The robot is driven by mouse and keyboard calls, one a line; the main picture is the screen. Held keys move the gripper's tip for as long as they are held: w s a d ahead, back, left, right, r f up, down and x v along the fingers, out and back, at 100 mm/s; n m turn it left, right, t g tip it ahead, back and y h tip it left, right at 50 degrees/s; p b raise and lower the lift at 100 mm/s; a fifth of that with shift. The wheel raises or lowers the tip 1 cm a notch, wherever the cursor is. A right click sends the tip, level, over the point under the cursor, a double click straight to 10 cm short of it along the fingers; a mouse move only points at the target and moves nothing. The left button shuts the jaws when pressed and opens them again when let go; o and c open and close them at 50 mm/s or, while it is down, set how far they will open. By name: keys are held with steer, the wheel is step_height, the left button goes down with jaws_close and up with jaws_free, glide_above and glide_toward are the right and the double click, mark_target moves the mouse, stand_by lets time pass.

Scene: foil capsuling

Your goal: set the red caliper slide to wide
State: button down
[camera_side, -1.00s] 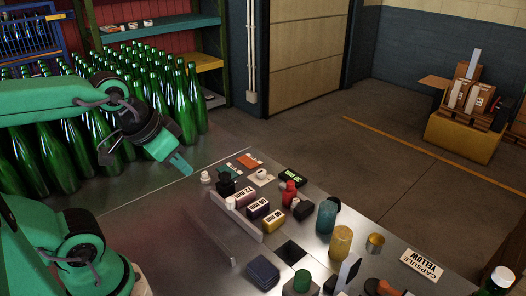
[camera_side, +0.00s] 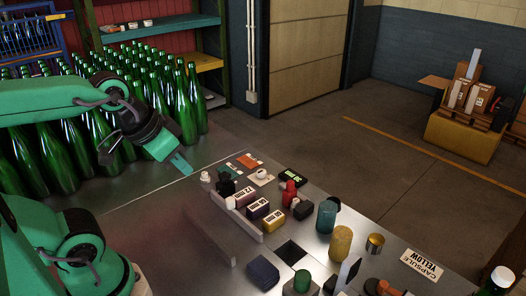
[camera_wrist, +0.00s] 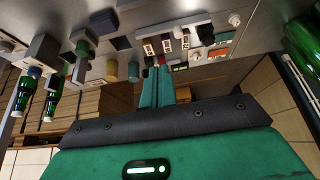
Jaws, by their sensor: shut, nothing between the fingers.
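A small upright red piece (camera_side: 289,192), which looks like the red caliper slide, stands on the metal bench in the side view. It is behind the row of labelled blocks and next to a small dark block (camera_side: 303,210). A black display with green digits (camera_side: 293,176) lies just beyond it; the digits are too small to read surely. My gripper (camera_side: 185,167) is shut and empty. It hangs over the bench's far left part, left of the red piece and apart from it. In the wrist view my closed green fingers (camera_wrist: 160,82) point toward the bench items.
Labelled blocks (camera_side: 258,209) stand behind a low metal rail (camera_side: 237,217). A blue cylinder (camera_side: 326,217), a yellow cylinder (camera_side: 341,244) and a dark blue block (camera_side: 263,270) stand nearer. Green bottles (camera_side: 160,100) crowd behind my arm. The bench's left part is clear.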

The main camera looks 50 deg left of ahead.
stand_by(0.3)
steer(key=c, duration=1.5)
jaws_free()
steer(key=shift+w, duration=0.1)
steer(key=shift+o, duration=1.2)
steer(key=shift+w+r, duration=0.15)
steer(key=w+r+g, duration=0.2)
steer(key=w, duration=0.6)
steer(key=w+f+m+g, duration=0.1)
steer(key=w+f, duration=0.3)
steer(key=w, duration=0.3)
steer(key=w+d+f+m+g, duration=0.1)
steer(key=w+f, duration=0.3)
steer(key=w, duration=0.3)
steer(key=w+d+f+m+g, duration=0.1)
steer(key=w+f, duration=0.3)
steer(key=w, duration=0.3)
steer(key=shift+d+f, duration=0.1)
steer(key=shift+f, duration=0.1)
steer(key=shift+w+f+g, duration=0.3)
steer(key=shift+f, duration=0.05)
steer(key=shift+f, duration=0.15)
